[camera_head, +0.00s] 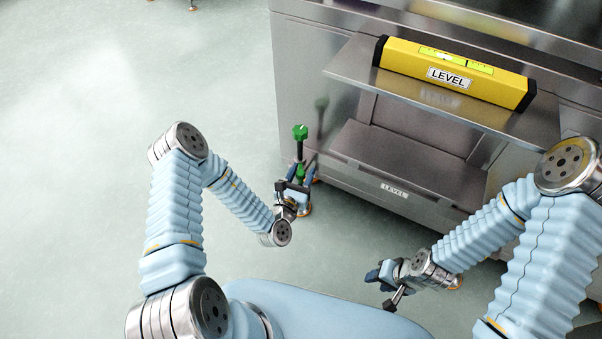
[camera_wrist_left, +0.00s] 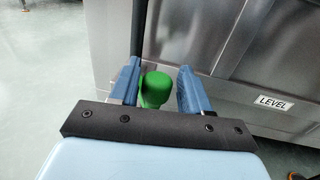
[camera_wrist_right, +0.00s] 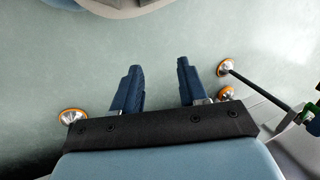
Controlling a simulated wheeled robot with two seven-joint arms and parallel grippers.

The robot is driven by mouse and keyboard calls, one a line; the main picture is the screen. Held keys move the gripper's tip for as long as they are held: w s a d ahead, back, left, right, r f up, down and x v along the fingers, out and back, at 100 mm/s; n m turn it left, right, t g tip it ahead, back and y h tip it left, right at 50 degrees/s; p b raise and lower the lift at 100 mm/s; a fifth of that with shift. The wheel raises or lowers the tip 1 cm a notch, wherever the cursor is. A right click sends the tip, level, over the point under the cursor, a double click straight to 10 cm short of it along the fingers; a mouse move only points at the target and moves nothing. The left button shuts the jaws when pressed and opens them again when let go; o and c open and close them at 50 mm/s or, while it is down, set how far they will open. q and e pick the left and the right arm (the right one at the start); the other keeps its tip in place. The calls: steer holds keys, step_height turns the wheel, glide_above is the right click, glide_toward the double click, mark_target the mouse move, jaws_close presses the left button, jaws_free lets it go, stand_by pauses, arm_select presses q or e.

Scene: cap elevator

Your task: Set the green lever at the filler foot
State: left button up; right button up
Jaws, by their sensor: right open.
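The green-headed lever (camera_head: 300,132) stands upright beside the left corner of the steel machine, with a dark rod below its green head. A green piece (camera_wrist_left: 155,90) sits lower down; the left wrist view shows it between the two blue fingers of my left gripper (camera_wrist_left: 160,82). A narrow gap shows on its right side, so the fingers look open around it. In the head view my left gripper (camera_head: 296,190) is at the rod's lower end and partly hides it. My right gripper (camera_head: 381,287) is open and empty in front of the machine, over the floor.
A yellow spirit level (camera_head: 455,72) lies on the machine's upper shelf (camera_head: 350,75). A LEVEL label (camera_head: 394,191) is on the lower front. Machine feet with orange rings (camera_wrist_right: 226,68) stand on the floor near my right gripper. Floor at the left is clear.

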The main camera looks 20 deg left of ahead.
arm_select(q)
steer(key=shift+o, duration=0.4)
steer(key=shift+s+a, duration=0.1)
steer(key=shift+s, duration=0.25)
steer(key=s+a+p, duration=0.1)
steer(key=s+p, duration=0.2)
steer(key=s, duration=1)
steer(key=shift+p, duration=0.4)
